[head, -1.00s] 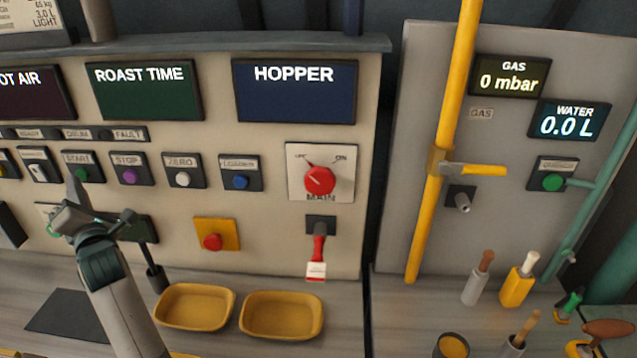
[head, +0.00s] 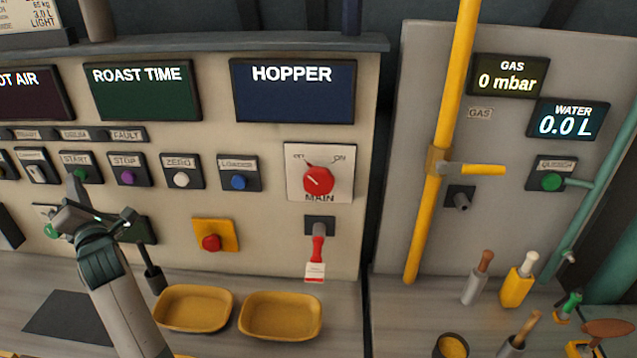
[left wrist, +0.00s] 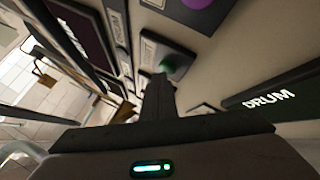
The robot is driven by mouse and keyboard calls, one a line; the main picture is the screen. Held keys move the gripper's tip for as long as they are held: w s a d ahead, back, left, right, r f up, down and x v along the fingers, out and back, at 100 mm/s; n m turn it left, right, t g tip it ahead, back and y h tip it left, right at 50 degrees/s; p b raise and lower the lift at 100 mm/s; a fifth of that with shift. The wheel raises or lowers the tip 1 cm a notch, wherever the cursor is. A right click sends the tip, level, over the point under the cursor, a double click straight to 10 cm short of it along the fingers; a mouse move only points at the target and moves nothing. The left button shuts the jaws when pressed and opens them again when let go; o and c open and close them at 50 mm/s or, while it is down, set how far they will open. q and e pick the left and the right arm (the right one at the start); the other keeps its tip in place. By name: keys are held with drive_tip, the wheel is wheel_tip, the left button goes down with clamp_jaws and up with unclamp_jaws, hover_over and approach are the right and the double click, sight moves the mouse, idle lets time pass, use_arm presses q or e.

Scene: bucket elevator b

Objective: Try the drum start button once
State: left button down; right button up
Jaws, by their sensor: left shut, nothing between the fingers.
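The green START button (head: 80,174) sits on a dark plate on the cream panel, left of the purple STOP button (head: 127,177). My left gripper (head: 74,184) is shut and empty, its fingertips at the lower left edge of the green button. The left wrist view shows the shut fingers (left wrist: 158,88) reaching up close to the green button (left wrist: 178,66). I cannot tell whether they touch it. A dark display marked DRUM (left wrist: 270,98) is to the right there; in the head view my gripper partly covers a dark display below the buttons. My right gripper is out of view.
A red button on a yellow plate (head: 212,242) sits lower on the panel. Two yellow trays (head: 281,332) are on the counter. A yellow pipe (head: 425,230) stands right.

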use_arm(q)
drive_tip(key=shift+s, duration=0.15)
drive_tip(key=shift+s+p, duration=0.4)
drive_tip(key=shift+s, duration=0.4)
drive_tip(key=s+p, duration=0.2)
drive_tip(key=s, duration=0.4)
drive_tip(key=shift+a, duration=0.3)
drive_tip(key=shift+s, duration=0.1)
idle(0.6)
